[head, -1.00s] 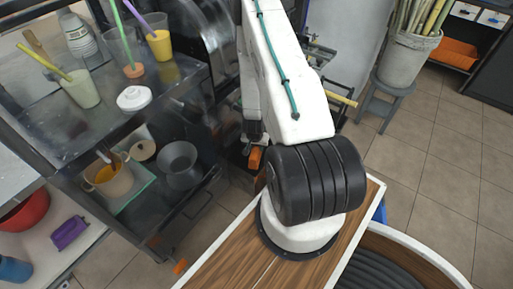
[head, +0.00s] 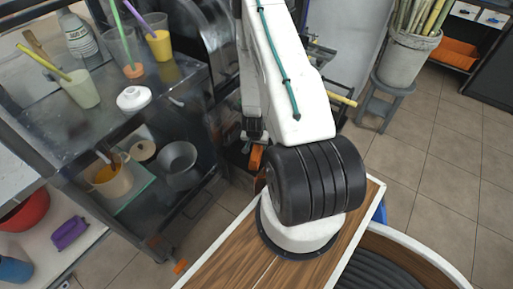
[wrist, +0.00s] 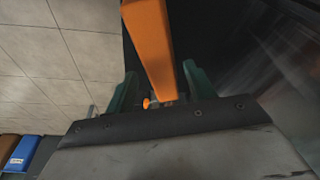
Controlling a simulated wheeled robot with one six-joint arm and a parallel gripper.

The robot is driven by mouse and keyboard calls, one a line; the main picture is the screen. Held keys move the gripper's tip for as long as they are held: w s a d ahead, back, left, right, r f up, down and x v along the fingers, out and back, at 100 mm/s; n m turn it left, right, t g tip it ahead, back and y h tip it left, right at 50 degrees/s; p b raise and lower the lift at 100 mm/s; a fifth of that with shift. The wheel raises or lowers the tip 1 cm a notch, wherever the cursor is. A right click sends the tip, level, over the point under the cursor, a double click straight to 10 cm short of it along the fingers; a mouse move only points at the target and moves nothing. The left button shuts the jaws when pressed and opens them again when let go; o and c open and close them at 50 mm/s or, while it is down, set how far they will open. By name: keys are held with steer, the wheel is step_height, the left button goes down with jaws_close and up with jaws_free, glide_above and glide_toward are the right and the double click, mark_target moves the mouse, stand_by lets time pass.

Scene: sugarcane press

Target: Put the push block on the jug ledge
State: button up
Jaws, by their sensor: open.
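An orange bar (wrist: 150,45), which looks like the push block, shows between the two dark green fingers of my gripper (wrist: 158,88) in the wrist view. The fingers stand apart, one on each side of it, and I cannot tell if either touches it. In the head view a small orange piece (head: 255,157) shows below the dark wrist end, partly hidden by my arm. A grey metal jug (head: 178,162) stands on the lower shelf of the dark metal stand, left of my gripper. I cannot make out for certain which edge is the jug ledge.
A mug (head: 112,178) stands on the lower shelf. A bucket of cane (head: 408,58) rests on a grey stool at the back right. The tiled floor at right is clear.

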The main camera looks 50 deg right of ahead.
steer(key=v, duration=0.9)
steer(key=shift+a+r, duration=0.15)
steer(key=shift+r, duration=0.1)
steer(key=shift+s, duration=0.1)
